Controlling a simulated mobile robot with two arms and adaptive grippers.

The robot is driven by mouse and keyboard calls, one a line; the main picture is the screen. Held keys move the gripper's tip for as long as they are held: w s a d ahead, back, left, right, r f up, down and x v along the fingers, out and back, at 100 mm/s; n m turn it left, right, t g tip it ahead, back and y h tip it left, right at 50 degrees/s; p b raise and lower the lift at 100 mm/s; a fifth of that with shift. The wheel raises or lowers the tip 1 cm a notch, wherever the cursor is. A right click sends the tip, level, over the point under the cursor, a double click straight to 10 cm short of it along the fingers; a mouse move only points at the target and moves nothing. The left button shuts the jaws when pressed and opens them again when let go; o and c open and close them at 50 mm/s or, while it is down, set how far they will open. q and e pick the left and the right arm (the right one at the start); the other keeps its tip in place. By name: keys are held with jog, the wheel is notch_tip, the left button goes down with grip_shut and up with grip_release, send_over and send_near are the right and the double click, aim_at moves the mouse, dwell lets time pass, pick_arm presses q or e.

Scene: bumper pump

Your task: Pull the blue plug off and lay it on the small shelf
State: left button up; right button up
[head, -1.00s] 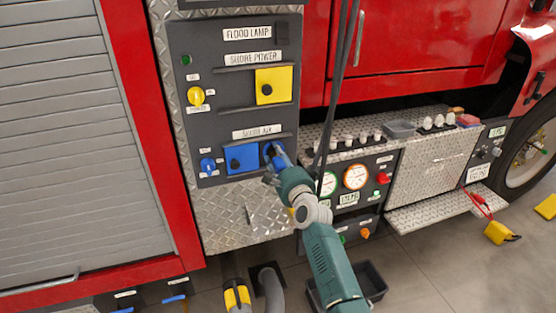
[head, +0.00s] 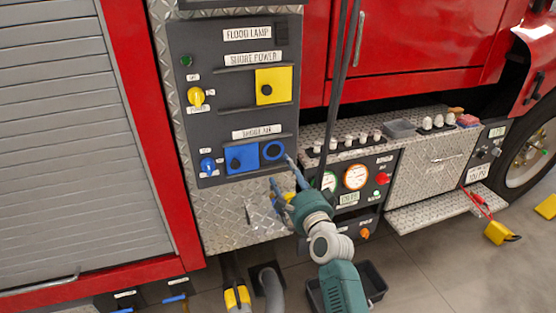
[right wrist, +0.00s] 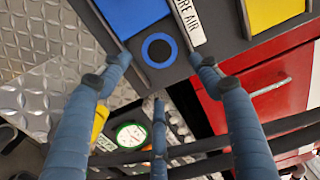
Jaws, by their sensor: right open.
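The blue round piece with a dark centre (head: 272,150), which looks like the blue plug, sits at the right end of the SHORE AIR row, beside a blue square cover (head: 241,157). It also shows as a blue ring in the right wrist view (right wrist: 159,40). My right gripper (head: 282,172) is open just below and right of it, apart from it. My left gripper is not in view.
A yellow square cover (head: 274,78) and yellow knob (head: 196,97) are higher on the panel. Dark hanging hoses (head: 343,75) pass close to the right of my gripper. A gauge panel (head: 355,178) and diamond-plate top with a grey tray (head: 399,128) stand to the right.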

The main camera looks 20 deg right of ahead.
jog(key=shift+s, duration=1.1)
jog(key=shift+f, duration=0.15)
jog(key=s+a+f+n+g, duration=0.2)
jog(key=f+n, duration=0.1)
jog(key=f, duration=0.8)
jog(key=s+a+f+n+g, duration=0.1)
jog(key=s+f+n+g, duration=0.15)
jog(key=f, duration=0.95)
jog(key=s+a+f+n+g, duration=0.1)
jog(key=s+f+n+g, duration=0.1)
jog(key=s+f, duration=0.65)
jog(key=s+a+f+n+g, duration=0.1)
jog(key=s+f+n+g, duration=0.35)
jog(key=f, duration=0.75)
jog(key=s+d+f+n+g, duration=0.2)
jog(key=s+f, duration=0.4)
jog(key=s, duration=0.8)
jog(key=s+d+f+n+g, duration=0.1)
jog(key=s+f, duration=0.5)
jog(key=s, duration=0.8)
jog(key=s+d+f+n+g, duration=0.2)
jog(key=s+f+n, duration=0.3)
jog(key=s, duration=0.9)
notch_tip(320, 180, down, 2)
jog(key=shift+d+f+g+h, duration=0.1)
jog(key=shift+d+g+h, duration=0.2)
jog(key=shift+g, duration=0.2)
